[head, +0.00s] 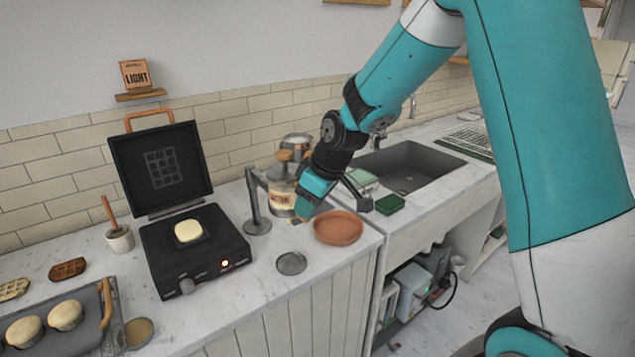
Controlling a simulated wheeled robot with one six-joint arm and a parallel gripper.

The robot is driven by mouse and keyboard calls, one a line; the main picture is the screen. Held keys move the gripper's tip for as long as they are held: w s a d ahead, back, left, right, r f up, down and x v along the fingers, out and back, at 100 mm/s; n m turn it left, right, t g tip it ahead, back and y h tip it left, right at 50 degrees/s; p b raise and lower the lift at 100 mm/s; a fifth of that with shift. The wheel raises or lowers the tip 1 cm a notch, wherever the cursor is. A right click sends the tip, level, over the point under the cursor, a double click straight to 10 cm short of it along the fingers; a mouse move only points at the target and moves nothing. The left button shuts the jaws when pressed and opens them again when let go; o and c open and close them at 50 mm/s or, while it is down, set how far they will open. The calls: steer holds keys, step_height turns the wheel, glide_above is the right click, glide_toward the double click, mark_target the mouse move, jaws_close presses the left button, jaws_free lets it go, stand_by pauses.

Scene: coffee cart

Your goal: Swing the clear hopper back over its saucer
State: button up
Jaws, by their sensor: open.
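The clear hopper (281,187) holds pale batter and has a wooden knob on top. It hangs on a grey swing arm from a post (255,207) beside the waffle iron. A terracotta saucer (338,228) lies on the counter to the front right of the hopper, near the counter's edge. A small grey round dish (291,263) lies in front of the hopper. Which of the two is the hopper's saucer, I cannot tell. My gripper (303,209) is open at the hopper's right side and hides part of it. Whether it touches the hopper is unclear.
The open waffle iron (196,250) stands left of the post, with batter on its plate. A tray (60,325) with pale muffins is at the front left. A sink (408,170) and a green sponge (390,204) are at the right. A metal pot shows behind the hopper.

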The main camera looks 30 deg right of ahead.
steer(key=b+v, duration=0.2)
steer(key=v, duration=1.5)
steer(key=shift+b, duration=0.3)
steer(key=shift+w, duration=0.1)
steer(key=s+a+f+g, duration=0.2)
steer(key=s+a+f, duration=0.2)
steer(key=s+a, duration=0.4)
steer(key=s+a+f+g+y, duration=0.1)
steer(key=s+a+f, duration=0.3)
steer(key=s+a, duration=0.4)
steer(key=s, duration=0.6)
steer(key=shift+s+f+g+y, duration=0.2)
steer(key=shift+g+y, duration=0.1)
steer(key=shift+g, duration=0.1)
steer(key=shift+a, duration=0.15)
steer(key=shift+a, duration=0.1)
